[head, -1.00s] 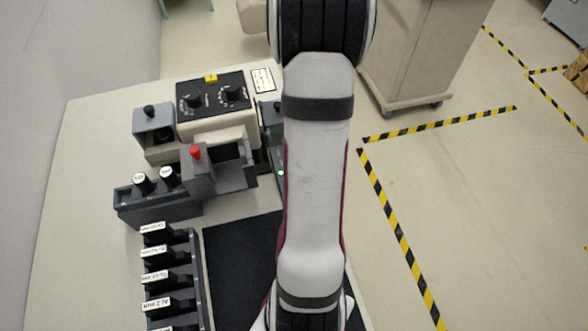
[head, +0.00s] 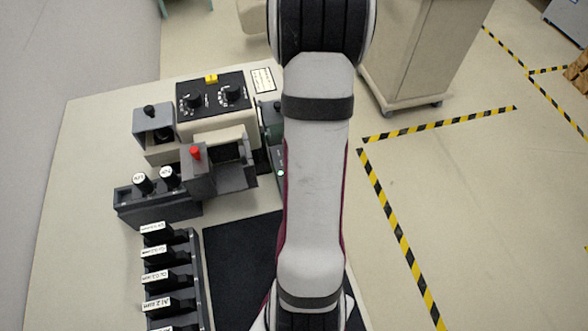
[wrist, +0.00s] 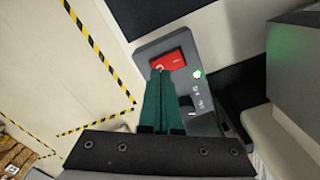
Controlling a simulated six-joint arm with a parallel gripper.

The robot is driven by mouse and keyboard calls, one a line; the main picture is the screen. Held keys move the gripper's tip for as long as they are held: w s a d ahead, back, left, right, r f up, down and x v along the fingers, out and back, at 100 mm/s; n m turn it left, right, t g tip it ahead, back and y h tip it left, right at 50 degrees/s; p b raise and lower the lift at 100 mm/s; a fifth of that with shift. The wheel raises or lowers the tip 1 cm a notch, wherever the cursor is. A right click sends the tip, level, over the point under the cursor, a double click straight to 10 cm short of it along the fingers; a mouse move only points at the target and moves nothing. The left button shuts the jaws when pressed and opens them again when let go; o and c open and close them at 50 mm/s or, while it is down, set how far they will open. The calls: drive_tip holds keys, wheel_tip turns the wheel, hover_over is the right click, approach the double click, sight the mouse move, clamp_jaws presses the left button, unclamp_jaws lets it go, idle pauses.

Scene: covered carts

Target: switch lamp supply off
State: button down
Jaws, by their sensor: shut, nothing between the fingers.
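The lamp supply (wrist: 192,75) is a grey box with a red rocker switch (wrist: 172,61), a lit green light (wrist: 197,74) and small white markings. In the head view, the lamp supply (head: 279,158) shows only partly, beside my arm, with its green light lit. My gripper (wrist: 160,76) has green fingers, shut and empty. In the wrist view its tips overlap the lower edge of the red switch; I cannot tell whether they touch it. In the head view my arm hides the gripper and the switch.
A beige instrument with two black dials (head: 212,95) stands left of the supply. A grey holder with a red knob (head: 218,170) is in front of it. A rack of labelled black pieces (head: 172,280) and a black mat (head: 240,260) lie nearer. The striped floor is at right.

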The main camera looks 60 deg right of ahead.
drive_tip(key=shift+f, duration=0.9)
idle(0.3)
drive_tip(key=shift+r, duration=3.55)
drive_tip(key=w+a+r+n, duration=0.1)
drive_tip(key=a+r+n, duration=0.15)
drive_tip(key=a, duration=0.45)
drive_tip(key=w+a+r+n+y, duration=0.1)
drive_tip(key=w+a+r, duration=0.15)
drive_tip(key=a, duration=0.35)
drive_tip(key=a+r+n, duration=0.1)
drive_tip(key=a+r, duration=0.2)
drive_tip(key=a, duration=0.4)
drive_tip(key=s+a+r+n, duration=0.2)
drive_tip(key=s+a+n, duration=0.3)
drive_tip(key=a, duration=0.6)
drive_tip(key=shift+s+a+r+y, duration=0.15)
drive_tip(key=shift+s+r+y, duration=0.1)
drive_tip(key=shift+s+y, duration=0.2)
